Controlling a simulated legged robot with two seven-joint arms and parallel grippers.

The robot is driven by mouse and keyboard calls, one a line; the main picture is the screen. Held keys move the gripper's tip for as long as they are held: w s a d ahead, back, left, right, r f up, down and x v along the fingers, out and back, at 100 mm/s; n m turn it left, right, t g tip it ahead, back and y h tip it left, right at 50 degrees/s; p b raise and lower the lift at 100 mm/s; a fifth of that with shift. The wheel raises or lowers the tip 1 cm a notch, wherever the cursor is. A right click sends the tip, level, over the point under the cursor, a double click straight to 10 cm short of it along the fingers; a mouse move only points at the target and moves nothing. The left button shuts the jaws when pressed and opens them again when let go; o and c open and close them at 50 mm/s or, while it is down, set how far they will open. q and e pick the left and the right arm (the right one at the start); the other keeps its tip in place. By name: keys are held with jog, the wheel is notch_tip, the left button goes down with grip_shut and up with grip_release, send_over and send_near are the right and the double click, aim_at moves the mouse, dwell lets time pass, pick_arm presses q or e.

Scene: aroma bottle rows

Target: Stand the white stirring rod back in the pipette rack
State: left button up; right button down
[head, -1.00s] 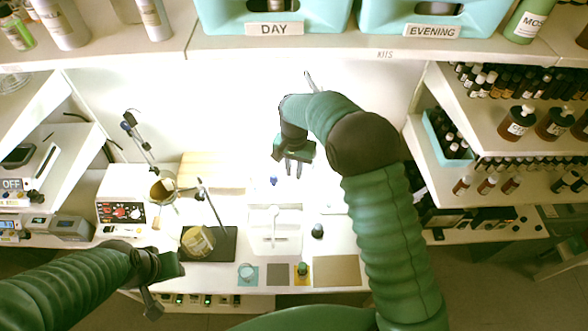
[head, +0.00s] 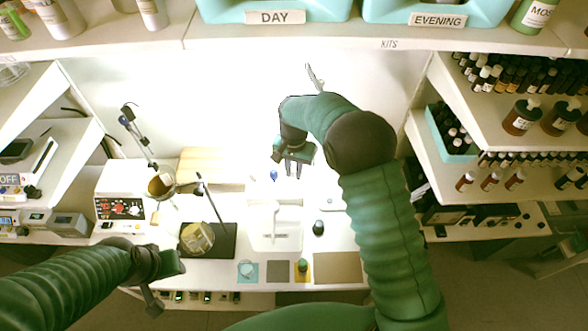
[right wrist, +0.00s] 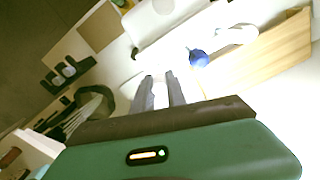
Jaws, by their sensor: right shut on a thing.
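My right gripper (head: 293,170) hangs over the bright back part of the bench. In the right wrist view its two grey fingers (right wrist: 160,92) stand close together; what they grip, the white stirring rod as far as I can judge, is lost in the white glare. A blue bulb (head: 274,175) is just left of the gripper; it shows ahead of the fingertips and to their right in the right wrist view (right wrist: 198,58). I cannot pick out the pipette rack's outline against the overexposed bench. My left gripper (head: 160,275) is at the lower left, away from these things; its fingers are unclear.
A white tray (head: 263,241) and a dark stand base (head: 222,238) are in front of the gripper. A wooden board (head: 205,165) lies at the back left. A dark round object (head: 319,228) stands right of the tray. Coloured mats line the front edge.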

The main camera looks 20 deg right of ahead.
jog(key=c, duration=1.3)
grip_release()
jog(key=shift+r, duration=0.15)
jog(key=shift+r+p, duration=1.9)
jog(key=shift+r, duration=0.5)
notch_tip(320, 180, up, 5)
jog(key=p, duration=0.4)
